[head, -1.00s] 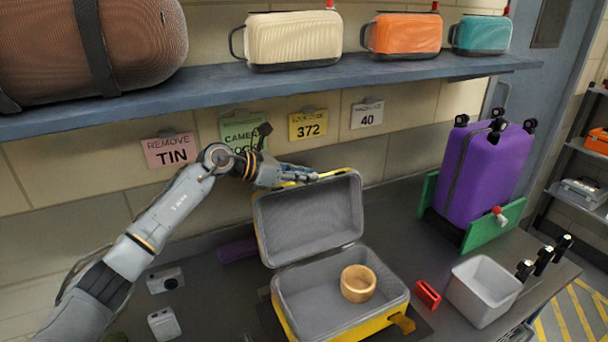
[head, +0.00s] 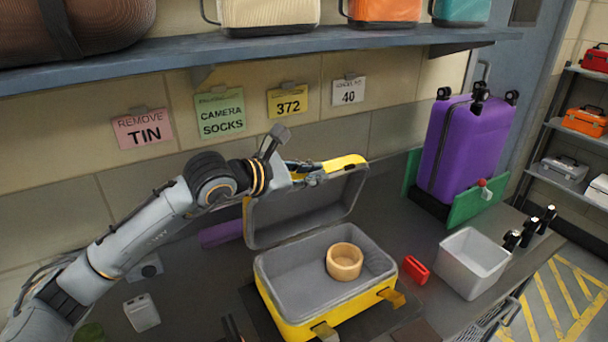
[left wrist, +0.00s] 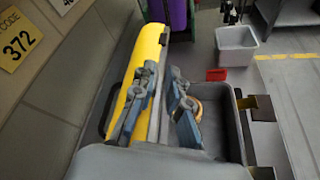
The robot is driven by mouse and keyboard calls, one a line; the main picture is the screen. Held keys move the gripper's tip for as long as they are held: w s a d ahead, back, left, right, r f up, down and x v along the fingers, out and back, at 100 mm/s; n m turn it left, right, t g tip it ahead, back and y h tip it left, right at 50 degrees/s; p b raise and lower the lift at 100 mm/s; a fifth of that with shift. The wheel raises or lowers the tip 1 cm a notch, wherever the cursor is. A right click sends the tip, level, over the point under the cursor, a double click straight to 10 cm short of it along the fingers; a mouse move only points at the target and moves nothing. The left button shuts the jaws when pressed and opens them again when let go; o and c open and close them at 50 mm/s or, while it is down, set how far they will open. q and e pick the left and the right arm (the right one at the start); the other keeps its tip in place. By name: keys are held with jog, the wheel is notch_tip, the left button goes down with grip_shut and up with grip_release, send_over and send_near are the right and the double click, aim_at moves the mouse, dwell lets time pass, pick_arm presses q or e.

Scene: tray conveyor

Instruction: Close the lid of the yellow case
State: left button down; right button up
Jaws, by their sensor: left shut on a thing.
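The yellow case (head: 293,320) lies on the counter with its grey-lined base facing up. Its lid (head: 346,161) is open, raised at the back above the hinge, with the grey inside facing the base. A round wooden bowl-like thing (head: 344,262) sits inside the base. My left gripper (head: 316,172) is shut on the lid's upper edge. In the left wrist view, its fingers (left wrist: 163,78) straddle the lid (left wrist: 140,72), one on the yellow outside and one on the inner side. My right gripper is not in view.
A red thing (head: 416,269) and a white bin (head: 469,267) stand right of the case. A purple suitcase (head: 472,150) stands in a green holder behind. A shelf (head: 250,47) with cases runs above my left arm. A small white device (head: 141,312) lies at left.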

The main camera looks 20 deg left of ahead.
pick_arm(q)
jog(key=shift+s+d+f+b, duration=0.2)
jog(key=shift+s+d+b, duration=0.2)
jog(key=shift+d, duration=0.1)
jog(key=c, duration=1.5)
grip_release()
jog(key=shift+o, duration=0.2)
jog(key=shift+s+a, duration=0.1)
jog(key=v, duration=1.1)
jog(key=shift+s, duration=0.35)
jog(key=shift+a+r, duration=0.1)
jog(key=shift+a, duration=0.05)
